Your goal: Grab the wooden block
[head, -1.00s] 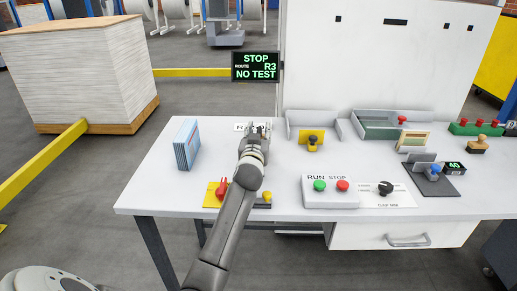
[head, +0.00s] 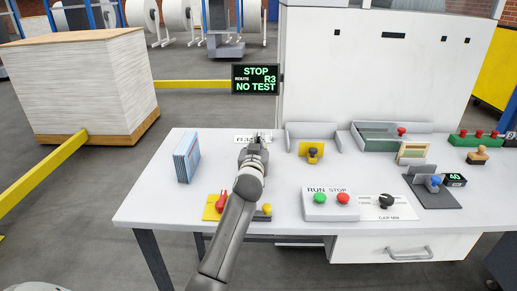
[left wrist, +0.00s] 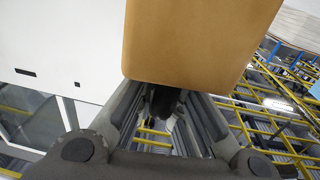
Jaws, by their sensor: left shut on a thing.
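My left gripper (head: 257,140) is over the back left part of the white table (head: 160,205), in front of a small white label (head: 243,139). In the left wrist view it is shut on the wooden block (left wrist: 198,40), a plain orange-brown piece with a smooth face. The block sits at the far end of the fingers and fills the upper middle of that view. In the head view the block is hidden or too small to make out at the gripper. My right gripper is not in view.
A blue-and-white stack (head: 187,157) stands left of my arm. A red-handled item on a yellow plate (head: 211,208) is near the front edge. The run/stop box (head: 330,204), a yellow stand (head: 311,150) and a grey tray (head: 385,140) are to the right.

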